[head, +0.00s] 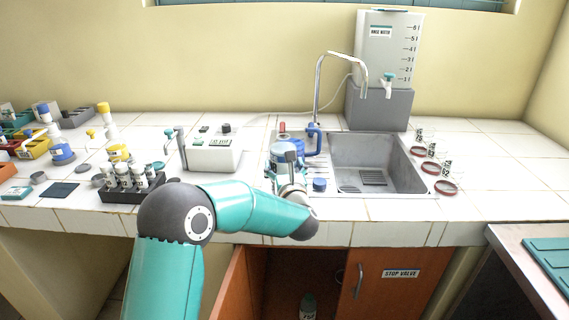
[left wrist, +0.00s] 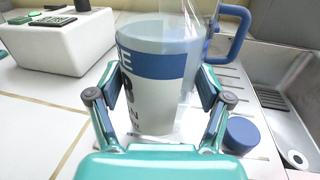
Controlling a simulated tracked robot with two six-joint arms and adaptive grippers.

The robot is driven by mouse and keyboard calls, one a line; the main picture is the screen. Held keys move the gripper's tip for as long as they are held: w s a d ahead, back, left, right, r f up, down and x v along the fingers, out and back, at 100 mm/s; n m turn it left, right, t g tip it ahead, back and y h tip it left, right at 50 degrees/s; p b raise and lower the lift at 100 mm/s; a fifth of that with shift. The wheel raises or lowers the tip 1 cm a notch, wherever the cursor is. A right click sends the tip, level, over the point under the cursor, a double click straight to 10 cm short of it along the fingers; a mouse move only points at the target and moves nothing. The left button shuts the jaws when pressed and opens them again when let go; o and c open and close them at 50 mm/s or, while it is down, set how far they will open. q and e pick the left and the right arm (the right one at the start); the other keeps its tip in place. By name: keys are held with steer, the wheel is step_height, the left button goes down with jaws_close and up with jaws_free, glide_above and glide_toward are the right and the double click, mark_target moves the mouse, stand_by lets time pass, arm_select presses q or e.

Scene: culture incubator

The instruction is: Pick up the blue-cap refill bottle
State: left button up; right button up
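A pale bottle with a blue band and dark lettering stands upright by the sink in the left wrist view (left wrist: 158,65); in the head view its blue upper part (head: 286,146) shows behind my gripper. My left gripper (left wrist: 164,90) has one finger on each side of it. The pads overlap its edges in the picture, and I cannot tell whether they press on it. In the head view, the left gripper (head: 291,185) reaches it from the front. A round blue cap (left wrist: 241,133) lies just right of it, also seen in the head view (head: 320,185). My right gripper is out of view.
A blue handle (left wrist: 232,28) rises close behind the bottle, right of it. The steel sink (head: 405,178) lies to the right. A white device (head: 212,155) and a dark vial rack (head: 117,193) stand left. The cabinet below is open, with a bottle (head: 308,306) inside.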

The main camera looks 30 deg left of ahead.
arm_select(q)
steer(key=c, duration=1)
steer(key=shift+r, duration=0.1)
steer(key=shift+c, duration=0.9)
steer(key=shift+r, duration=0.1)
